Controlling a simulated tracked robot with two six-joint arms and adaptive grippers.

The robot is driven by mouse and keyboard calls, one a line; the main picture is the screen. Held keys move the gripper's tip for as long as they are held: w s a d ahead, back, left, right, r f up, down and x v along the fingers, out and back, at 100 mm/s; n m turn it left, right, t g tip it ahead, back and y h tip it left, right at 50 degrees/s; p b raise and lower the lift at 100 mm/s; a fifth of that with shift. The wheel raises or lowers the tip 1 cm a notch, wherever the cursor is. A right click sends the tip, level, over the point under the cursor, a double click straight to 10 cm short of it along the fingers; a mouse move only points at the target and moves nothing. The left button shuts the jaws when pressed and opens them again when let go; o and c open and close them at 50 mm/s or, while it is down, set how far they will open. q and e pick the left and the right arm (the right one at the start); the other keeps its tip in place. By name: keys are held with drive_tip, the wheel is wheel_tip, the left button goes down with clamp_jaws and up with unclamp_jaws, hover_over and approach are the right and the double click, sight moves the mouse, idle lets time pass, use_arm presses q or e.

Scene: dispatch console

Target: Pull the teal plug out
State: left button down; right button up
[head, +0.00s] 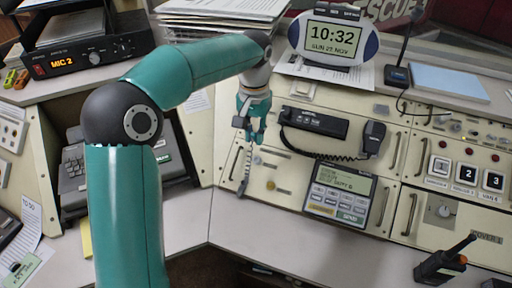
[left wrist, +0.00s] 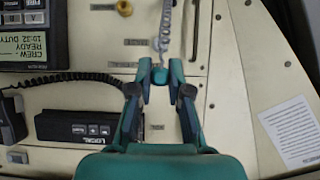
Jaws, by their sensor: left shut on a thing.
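My left gripper (head: 250,136) is at the sloped cream console panel, left of the black radio handset unit. In the left wrist view its fingertips (left wrist: 160,72) are shut on a small teal plug (left wrist: 160,76). A grey coiled cord (left wrist: 165,30) runs from the plug. In the head view the cord (head: 245,165) hangs down the panel below the fingers. The fingers hide the plug in the head view. I cannot tell whether it is still seated in a socket. My right gripper is not in view.
A black radio unit (head: 315,122) with a corded handset (head: 373,138) sits right of my gripper. A keypad display (head: 340,190) is below it. A clock (head: 334,38) and papers stand on the ledge above. The grey desk (head: 270,240) in front is mostly clear.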

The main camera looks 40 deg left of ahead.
sight(252, 135)
use_arm(q)
wheel_tip(252, 135, up, 14)
drive_tip(key=s+p, duration=0.1)
drive_tip(key=p, duration=0.2)
drive_tip(key=shift+s+d+p, duration=0.2)
drive_tip(key=shift+p, duration=0.2)
idle(0.5)
